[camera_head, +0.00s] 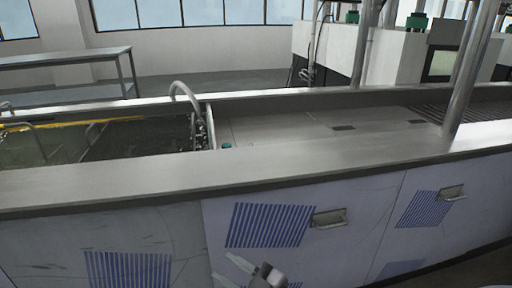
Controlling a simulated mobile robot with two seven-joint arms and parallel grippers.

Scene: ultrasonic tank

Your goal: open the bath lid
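The long ultrasonic tank (250,172) runs across the view with a wide grey metal rim. On its left is an uncovered bath (130,140) with dark contents. A flat grey metal cover (285,126) lies level to its right; I cannot tell for sure whether this is the bath lid. An arched metal handle (183,88) rises at the border between them. My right gripper (222,267) is low at the bottom centre, in front of the tank's front panel and below the rim. Its two pale fingers are apart with nothing visible between them. My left gripper is not in view.
Thin metal bars (92,138) and a yellow strip (70,122) show at the left bath. A metal post (468,75) stands on the right of the tank. Front panels carry blue slotted vents and recessed handles (329,218). A grey table (65,60) stands behind at left.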

